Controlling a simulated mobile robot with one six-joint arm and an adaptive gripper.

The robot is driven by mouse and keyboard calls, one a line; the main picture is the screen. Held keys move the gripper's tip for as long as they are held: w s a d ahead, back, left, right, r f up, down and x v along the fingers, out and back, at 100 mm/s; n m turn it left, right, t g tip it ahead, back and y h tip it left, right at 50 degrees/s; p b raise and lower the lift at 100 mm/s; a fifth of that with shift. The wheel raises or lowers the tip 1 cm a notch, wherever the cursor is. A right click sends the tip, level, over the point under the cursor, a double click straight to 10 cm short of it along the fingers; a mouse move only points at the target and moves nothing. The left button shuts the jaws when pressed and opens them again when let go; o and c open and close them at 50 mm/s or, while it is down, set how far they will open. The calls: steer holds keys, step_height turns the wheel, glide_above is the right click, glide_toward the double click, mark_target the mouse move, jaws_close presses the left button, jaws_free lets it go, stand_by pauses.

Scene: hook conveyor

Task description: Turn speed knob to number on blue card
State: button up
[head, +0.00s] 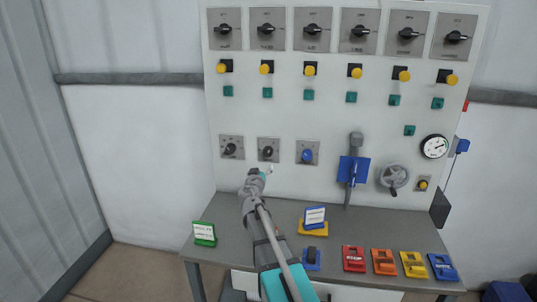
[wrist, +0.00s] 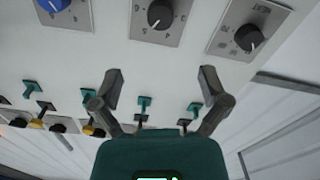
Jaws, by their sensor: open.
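A blue-edged card (head: 315,215) stands on a yellow base on the bench; its number is too small to read. The panel has a row of three knobs: a left black knob (head: 230,150), a middle black knob (head: 268,151) and a blue knob (head: 307,155). I cannot read which is labelled speed. The wrist view also shows the blue knob (wrist: 52,4), the middle knob (wrist: 160,14) and the left knob (wrist: 249,38), inverted. My gripper (wrist: 160,76) is open and empty, apart from the panel. In the head view my gripper (head: 264,171) is just below the middle knob.
A green card (head: 204,234) stands at the bench's left end. Red (head: 354,259), orange (head: 383,262), yellow (head: 413,265) and blue (head: 443,267) blocks lie along its front. A grey lever (head: 355,150) and a handwheel (head: 393,177) project from the panel at right.

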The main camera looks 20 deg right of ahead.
mark_target(268, 153)
steer(key=x, duration=1.3)
steer(key=shift+w+d, duration=0.2)
steer(key=c, duration=1)
steer(key=shift+d, duration=0.3)
steer(key=shift+c, duration=0.7)
steer(key=shift+a, duration=0.2)
